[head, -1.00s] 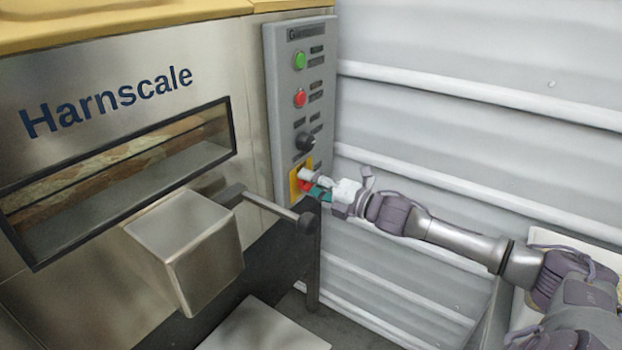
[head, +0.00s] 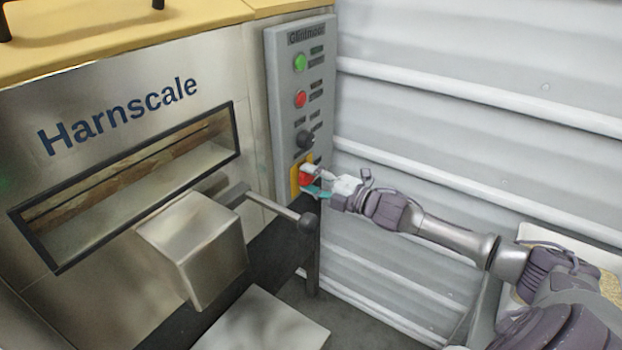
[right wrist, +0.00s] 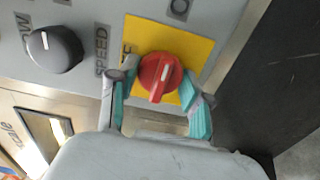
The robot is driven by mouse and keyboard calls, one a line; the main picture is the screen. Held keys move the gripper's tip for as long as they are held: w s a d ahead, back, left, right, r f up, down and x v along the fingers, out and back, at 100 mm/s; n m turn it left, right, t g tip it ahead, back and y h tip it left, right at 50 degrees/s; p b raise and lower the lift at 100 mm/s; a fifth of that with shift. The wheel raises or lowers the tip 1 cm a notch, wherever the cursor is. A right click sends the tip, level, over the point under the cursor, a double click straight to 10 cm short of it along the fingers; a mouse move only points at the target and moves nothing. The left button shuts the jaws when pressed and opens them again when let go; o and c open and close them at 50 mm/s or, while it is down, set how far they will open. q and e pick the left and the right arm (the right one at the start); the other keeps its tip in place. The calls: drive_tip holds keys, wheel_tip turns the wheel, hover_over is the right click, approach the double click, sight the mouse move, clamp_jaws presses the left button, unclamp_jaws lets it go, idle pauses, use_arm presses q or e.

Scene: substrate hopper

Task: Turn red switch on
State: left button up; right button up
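The red switch (right wrist: 160,76) is a round red knob with a raised grip bar and a white mark, on a yellow plate (right wrist: 188,45). In the head view the red switch (head: 305,177) is low on the grey control panel (head: 283,95), partly covered by my right gripper (head: 314,181). In the right wrist view my right gripper (right wrist: 158,88) is open, its teal-padded fingers on either side of the knob. Small gaps seem to show between fingers and knob; contact is hard to tell. The plate's lettering is partly hidden. My left gripper is not in view.
A black speed knob (right wrist: 55,50) sits beside the plate. A red button (head: 300,99) and a green button (head: 300,62) are higher on the panel. A dark-ended lever (head: 306,222) juts out below the switch. A corrugated wall (head: 450,130) stands right.

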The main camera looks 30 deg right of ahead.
drive_tip(key=o, duration=0.3)
drive_tip(key=shift+o, duration=0.2)
drive_tip(key=v, duration=1.2)
drive_tip(key=shift+f, duration=0.1)
idle(0.4)
